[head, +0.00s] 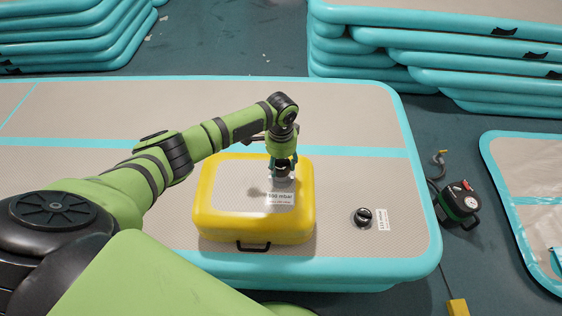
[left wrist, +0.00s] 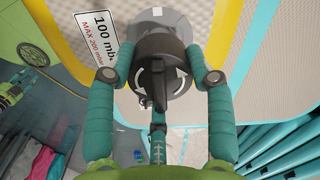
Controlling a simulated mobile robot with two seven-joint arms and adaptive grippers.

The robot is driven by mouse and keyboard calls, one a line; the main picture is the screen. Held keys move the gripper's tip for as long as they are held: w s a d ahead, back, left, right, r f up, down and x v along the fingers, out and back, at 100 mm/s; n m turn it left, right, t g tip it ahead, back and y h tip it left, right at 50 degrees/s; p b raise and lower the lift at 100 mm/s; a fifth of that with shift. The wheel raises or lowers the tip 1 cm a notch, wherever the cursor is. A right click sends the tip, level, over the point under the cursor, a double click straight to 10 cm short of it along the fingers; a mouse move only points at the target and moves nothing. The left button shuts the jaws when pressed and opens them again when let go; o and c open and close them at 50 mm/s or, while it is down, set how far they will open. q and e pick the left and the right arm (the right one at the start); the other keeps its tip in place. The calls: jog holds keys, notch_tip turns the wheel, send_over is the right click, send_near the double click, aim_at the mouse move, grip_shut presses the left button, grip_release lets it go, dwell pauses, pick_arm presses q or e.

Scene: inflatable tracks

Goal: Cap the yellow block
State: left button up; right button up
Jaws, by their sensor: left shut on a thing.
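The yellow block (head: 206,208) is an inflatable block with yellow sides, a beige top and a black handle, lying on a large track. My left gripper (head: 283,172) is above its top, fingers pointing down. In the left wrist view my left gripper (left wrist: 160,77) is shut on a black round cap (left wrist: 178,83) with white curved arrows. A grey round valve fitting (left wrist: 176,22) shows just beyond the cap; I cannot tell whether they touch. The pressure label (head: 279,198) lies beside the gripper; it also shows in the left wrist view (left wrist: 95,38).
The beige and turquoise track (head: 120,100) carries the block. A black valve cap (head: 363,217) sits on it at right, beside a white label (head: 382,220). A black and green pump (head: 459,205) stands on the floor. Stacked tracks (head: 430,45) are behind.

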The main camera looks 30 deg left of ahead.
dwell(0.4)
pick_arm(q)
jog(key=shift+p, duration=0.35)
jog(key=shift+p, duration=0.3)
dwell(0.4)
jog(key=shift+f+b, duration=1.4)
jog(key=shift+f, duration=0.65)
jog(key=shift+d+r+n+p, duration=0.1)
jog(key=shift+r+n+p, duration=0.05)
jog(key=shift+n+p, duration=0.7)
jog(key=n+p, duration=0.1)
jog(key=n, duration=0.1)
jog(key=shift+n, duration=0.35)
jog(key=shift+n+p, duration=0.35)
jog(key=shift+n, duration=0.05)
